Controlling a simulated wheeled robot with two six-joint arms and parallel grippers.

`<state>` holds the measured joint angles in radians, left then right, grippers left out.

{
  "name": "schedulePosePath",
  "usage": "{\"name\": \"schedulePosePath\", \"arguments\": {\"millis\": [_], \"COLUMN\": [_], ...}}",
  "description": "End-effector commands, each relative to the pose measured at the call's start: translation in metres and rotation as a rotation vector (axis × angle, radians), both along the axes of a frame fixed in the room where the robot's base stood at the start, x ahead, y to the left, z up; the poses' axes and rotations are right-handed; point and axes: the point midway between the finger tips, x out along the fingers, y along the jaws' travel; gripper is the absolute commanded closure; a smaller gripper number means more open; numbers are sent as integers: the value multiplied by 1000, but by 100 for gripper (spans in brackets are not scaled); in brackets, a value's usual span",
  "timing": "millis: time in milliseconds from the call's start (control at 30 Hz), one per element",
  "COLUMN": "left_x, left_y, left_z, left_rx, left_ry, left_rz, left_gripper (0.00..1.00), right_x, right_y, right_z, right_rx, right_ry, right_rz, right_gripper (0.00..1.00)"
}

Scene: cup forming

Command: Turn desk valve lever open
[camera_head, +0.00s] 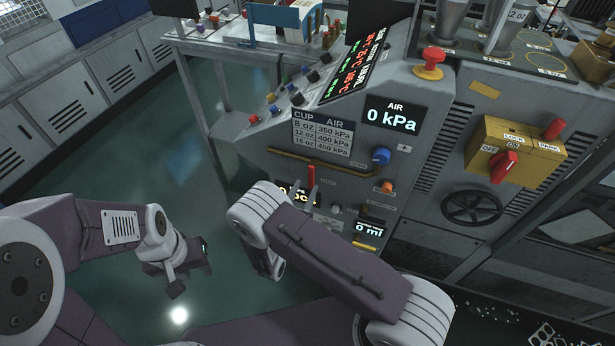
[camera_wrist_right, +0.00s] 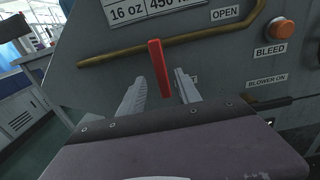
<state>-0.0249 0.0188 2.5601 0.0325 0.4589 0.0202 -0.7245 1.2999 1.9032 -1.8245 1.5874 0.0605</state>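The red valve lever (camera_head: 311,174) stands upright on the grey panel, by the brass pipe. In the right wrist view the lever (camera_wrist_right: 159,68) rises between the two fingers of my right gripper (camera_wrist_right: 160,92), with a narrow gap on each side. The right gripper is open around it, not clamped. In the head view my right gripper (camera_head: 306,198) is mostly hidden behind its own arm. My left gripper (camera_head: 190,272) hangs over the floor at the left, away from the panel, with its fingers apart and nothing between them.
An OPEN label (camera_wrist_right: 225,13) sits right of the lever, and an orange BLEED button (camera_wrist_right: 281,31) lies further right. The AIR display (camera_head: 392,115) reads 0 kPa. A blue knob (camera_head: 381,156) and yellow switch box (camera_head: 515,150) are further right. The floor at left is clear.

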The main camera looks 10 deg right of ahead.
Motion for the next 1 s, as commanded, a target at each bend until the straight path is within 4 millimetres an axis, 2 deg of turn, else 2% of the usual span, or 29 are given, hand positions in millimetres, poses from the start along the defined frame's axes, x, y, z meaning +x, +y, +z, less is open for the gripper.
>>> {"name": "schedulePosePath", "arguments": {"millis": [100, 233, 367, 567, 600, 733, 1000], "left_x": [0, 0, 0, 0, 0, 0, 0], "left_y": [0, 0, 0, 0, 0, 0, 0], "left_z": [2, 2, 2, 2, 2, 2, 2], "left_rx": [0, 0, 0, 0, 0, 0, 0], "left_ry": [0, 0, 0, 0, 0, 0, 0], "left_rz": [0, 0, 0, 0, 0, 0, 0], "left_gripper": [64, 64, 64, 64, 64, 64, 64], "right_x": [20, 36, 43, 44, 44, 44, 44], "right_y": [-16, -26, -30, -31, -31, -31, -30], "right_z": [1, 0, 0, 0, 0, 0, 0], "right_rx": [1, 1, 0, 0, 0, 0, 0], "right_ry": [-1, 1, 1, 1, 1, 1, 1], "right_rz": [-6, -4, -2, -2, -2, -2, -2], "right_gripper": [60, 60, 60, 60, 63, 99, 100]}}
